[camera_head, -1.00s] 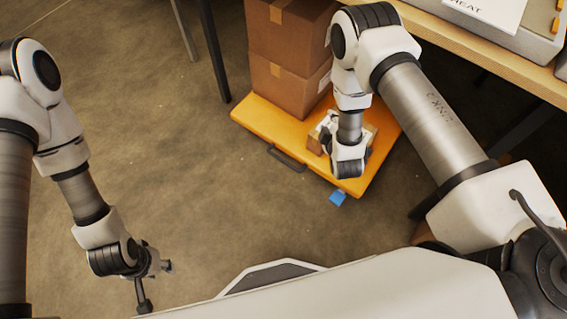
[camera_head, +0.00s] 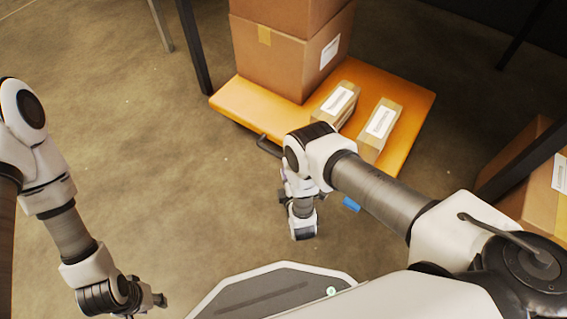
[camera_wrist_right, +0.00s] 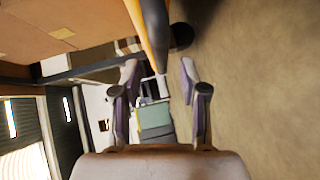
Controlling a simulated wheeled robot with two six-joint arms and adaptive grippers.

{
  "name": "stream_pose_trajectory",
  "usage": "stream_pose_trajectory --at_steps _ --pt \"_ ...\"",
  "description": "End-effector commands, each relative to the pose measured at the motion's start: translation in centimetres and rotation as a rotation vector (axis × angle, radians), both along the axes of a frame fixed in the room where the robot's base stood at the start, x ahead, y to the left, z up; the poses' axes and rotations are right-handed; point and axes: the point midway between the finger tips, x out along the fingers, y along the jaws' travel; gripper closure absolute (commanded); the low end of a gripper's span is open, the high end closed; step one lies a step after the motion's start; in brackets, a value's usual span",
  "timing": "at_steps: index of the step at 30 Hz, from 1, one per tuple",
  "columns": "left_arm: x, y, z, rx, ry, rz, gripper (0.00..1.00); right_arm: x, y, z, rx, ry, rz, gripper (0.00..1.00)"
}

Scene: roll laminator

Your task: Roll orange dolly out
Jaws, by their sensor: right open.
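The orange dolly (camera_head: 264,108) stands on the floor in the upper middle of the head view, with a dark handle (camera_head: 268,147) on its near left edge. It carries stacked large cardboard boxes (camera_head: 275,65) and two small labelled parcels (camera_head: 338,104) (camera_head: 378,130). My right gripper (camera_head: 303,232) is low, in front of the dolly's near edge. The right wrist view shows its fingers (camera_wrist_right: 158,72) spread and empty, with the orange dolly edge (camera_wrist_right: 152,25) just beyond them. The handle is not clear there. My left gripper (camera_head: 150,300) is at the lower left, away from the dolly; its finger gap is unclear.
A blue piece (camera_head: 351,204) lies by the dolly's near corner. A cardboard box (camera_head: 540,185) and dark table legs stand at the right. Another dark leg (camera_head: 194,45) stands behind the dolly's left side. The floor (camera_head: 150,170) left of the dolly is clear.

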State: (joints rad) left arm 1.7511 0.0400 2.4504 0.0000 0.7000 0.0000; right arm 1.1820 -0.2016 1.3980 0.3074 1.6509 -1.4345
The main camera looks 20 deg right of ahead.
Motion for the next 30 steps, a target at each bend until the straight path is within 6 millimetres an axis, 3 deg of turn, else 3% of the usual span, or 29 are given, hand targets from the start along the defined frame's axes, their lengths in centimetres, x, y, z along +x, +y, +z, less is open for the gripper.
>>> stream_pose_trajectory --at_steps 1,7,16,18,20,30 --pt "0.0 0.0 -1.1 0.0 0.0 0.0 0.6 1.1 -0.2 -0.7 0.0 -0.004 -0.002 0.57" --pt "0.0 0.0 -2.5 0.0 -0.001 0.002 0.6 4.3 -0.5 -0.9 -0.001 -0.003 -0.001 0.57" --pt "0.1 0.0 -2.4 0.0 -0.002 0.003 0.6 4.8 -0.6 -0.7 -0.001 0.001 0.0 0.57" --pt "0.1 0.0 -2.4 0.0 -0.002 0.003 0.6 4.8 -0.6 -0.7 -0.001 0.001 0.0 0.81" --pt "0.1 0.0 -2.4 0.0 -0.002 0.003 0.6 4.8 -0.6 -0.7 -0.001 0.001 0.0 1.0" --pt "0.1 0.0 -2.4 0.0 -0.001 0.003 0.6 4.8 -0.7 -0.8 0.0 0.001 0.0 1.0"
